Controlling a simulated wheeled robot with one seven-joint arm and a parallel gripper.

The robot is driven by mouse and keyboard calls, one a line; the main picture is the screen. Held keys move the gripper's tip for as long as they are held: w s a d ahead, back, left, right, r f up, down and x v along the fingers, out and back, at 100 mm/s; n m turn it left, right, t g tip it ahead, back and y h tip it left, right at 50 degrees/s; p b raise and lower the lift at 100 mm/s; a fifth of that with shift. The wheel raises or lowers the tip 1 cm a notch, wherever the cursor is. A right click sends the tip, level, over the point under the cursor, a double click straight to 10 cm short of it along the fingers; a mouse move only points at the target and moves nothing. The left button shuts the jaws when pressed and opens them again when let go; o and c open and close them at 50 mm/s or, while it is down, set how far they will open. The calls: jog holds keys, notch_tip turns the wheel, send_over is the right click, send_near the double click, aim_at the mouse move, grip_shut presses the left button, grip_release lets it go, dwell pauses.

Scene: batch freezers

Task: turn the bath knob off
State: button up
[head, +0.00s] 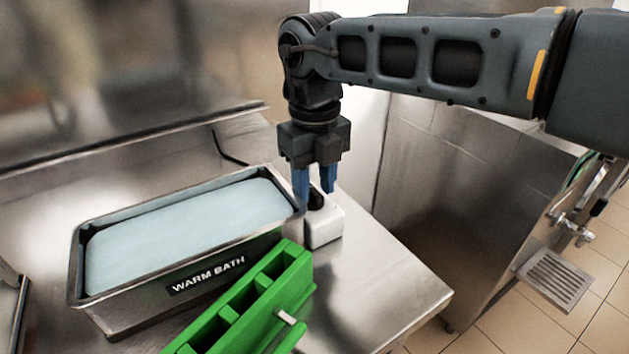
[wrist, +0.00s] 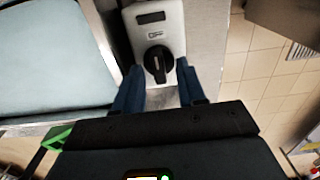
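The warm bath (head: 190,280) is a steel tub of pale blue liquid with a "WARM BATH" label, on the left of the steel counter. A small white control box (head: 326,229) stands against its right end. The black bath knob (wrist: 158,64) is on the box's top; in the head view the knob (head: 316,200) is partly hidden behind the fingers. My gripper (head: 315,190) points down over the box with blue fingers apart. In the wrist view the fingers (wrist: 160,85) are on either side of the knob, with visible gaps, so it is not gripped.
A green rack (head: 255,300) with open slots stands in front of the bath, close to the box. The counter (head: 385,285) is clear to the right of the box. A steel machine (head: 470,170) with a drip tray (head: 553,278) stands further right, over a tiled floor.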

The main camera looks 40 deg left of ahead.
aim_at(314, 190)
notch_tip(314, 190, up, 8)
jog(key=shift+f+b, duration=0.15)
jog(key=shift+b, duration=0.35)
dwell(0.5)
